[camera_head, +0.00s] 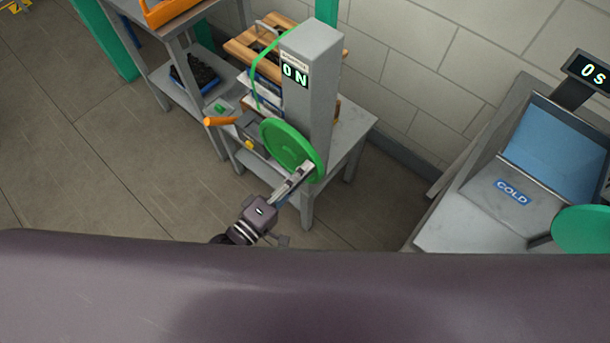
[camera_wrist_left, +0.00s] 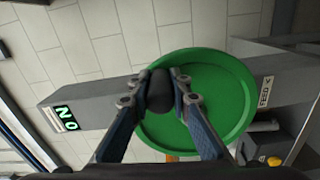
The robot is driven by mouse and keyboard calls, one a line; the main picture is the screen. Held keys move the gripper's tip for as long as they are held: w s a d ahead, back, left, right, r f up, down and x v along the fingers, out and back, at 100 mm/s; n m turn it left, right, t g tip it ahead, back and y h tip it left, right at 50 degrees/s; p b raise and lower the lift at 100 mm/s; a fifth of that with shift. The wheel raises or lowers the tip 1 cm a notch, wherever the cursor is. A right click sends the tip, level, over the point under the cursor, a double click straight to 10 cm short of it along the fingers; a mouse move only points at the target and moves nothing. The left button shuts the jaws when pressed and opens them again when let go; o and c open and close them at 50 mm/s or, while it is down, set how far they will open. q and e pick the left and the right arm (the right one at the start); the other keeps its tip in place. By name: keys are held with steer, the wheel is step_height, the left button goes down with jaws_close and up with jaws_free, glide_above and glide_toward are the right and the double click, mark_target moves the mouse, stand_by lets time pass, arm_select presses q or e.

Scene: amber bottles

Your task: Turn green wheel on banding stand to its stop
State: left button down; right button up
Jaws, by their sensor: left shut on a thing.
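My left gripper (camera_head: 307,168) is at the wheel's lower right edge. In the left wrist view (camera_wrist_left: 160,92) its two fingers are shut on the wheel's dark knob (camera_wrist_left: 160,88). The fingers and knob cover part of the wheel's rim. My right gripper is in neither view.
An orange handle (camera_head: 221,121) sticks out left of the wheel. A green strap (camera_head: 254,75) loops beside the column, by wooden racks (camera_head: 246,47). A bench with an orange tray (camera_head: 176,10) stands back left. A COLD unit (camera_head: 470,213) stands at right. Open floor lies left.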

mark_target(301, 150)
arm_select(q)
steer(key=r+n, duration=0.1)
steer(key=a+r+n, duration=0.1)
steer(key=shift+w+n, duration=0.3)
steer(key=shift+w, duration=0.1)
steer(key=shift+w+a+r+n+b, duration=0.2)
steer(key=shift+w+a+r+n, duration=0.15)
steer(key=shift+n, duration=0.5)
steer(key=shift+w+a+r+n+b, duration=0.15)
steer(key=shift+w+a+r+n, duration=0.2)
steer(key=shift+n, duration=0.5)
steer(key=shift+a, duration=0.15)
steer(key=c, duration=1.8)
jaws_free()
steer(key=shift+o, duration=0.2)
steer(key=shift+s, duration=0.1)
steer(key=v, duration=1.2)
